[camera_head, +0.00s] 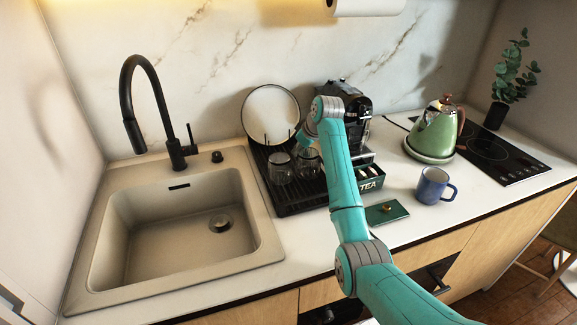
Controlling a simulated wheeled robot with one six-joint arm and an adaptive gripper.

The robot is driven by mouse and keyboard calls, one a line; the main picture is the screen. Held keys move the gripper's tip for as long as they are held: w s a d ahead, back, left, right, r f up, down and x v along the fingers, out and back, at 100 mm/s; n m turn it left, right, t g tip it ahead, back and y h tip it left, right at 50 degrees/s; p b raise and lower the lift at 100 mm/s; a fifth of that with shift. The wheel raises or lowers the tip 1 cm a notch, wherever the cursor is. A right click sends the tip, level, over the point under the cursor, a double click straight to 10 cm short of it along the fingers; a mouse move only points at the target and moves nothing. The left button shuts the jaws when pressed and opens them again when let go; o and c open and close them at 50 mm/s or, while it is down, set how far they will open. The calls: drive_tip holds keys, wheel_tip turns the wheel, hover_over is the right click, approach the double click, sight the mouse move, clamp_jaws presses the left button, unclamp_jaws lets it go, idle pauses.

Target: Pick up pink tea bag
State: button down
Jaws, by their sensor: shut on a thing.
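No pink tea bag can be made out in the head view. An open green box marked TEA (370,184) stands on the counter beside the dish rack, partly behind my arm. Pale contents show in its right part, too small to tell apart. Its green lid (386,213) with a brass-coloured knob lies flat in front of it. My teal arm rises past the left side of the box and bends at the wrist above the dish rack.
A black dish rack (292,208) holds glasses (281,169) and a plate (270,113). A black coffee machine (358,120) stands behind the tea box. A blue mug (433,187) and a green kettle (435,132) are on the right. The sink (190,235) is on the left.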

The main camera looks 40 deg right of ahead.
drive_tip(key=shift+r, duration=0.1)
drive_tip(key=shift+w+d+r, duration=0.1)
drive_tip(key=shift+r, duration=0.2)
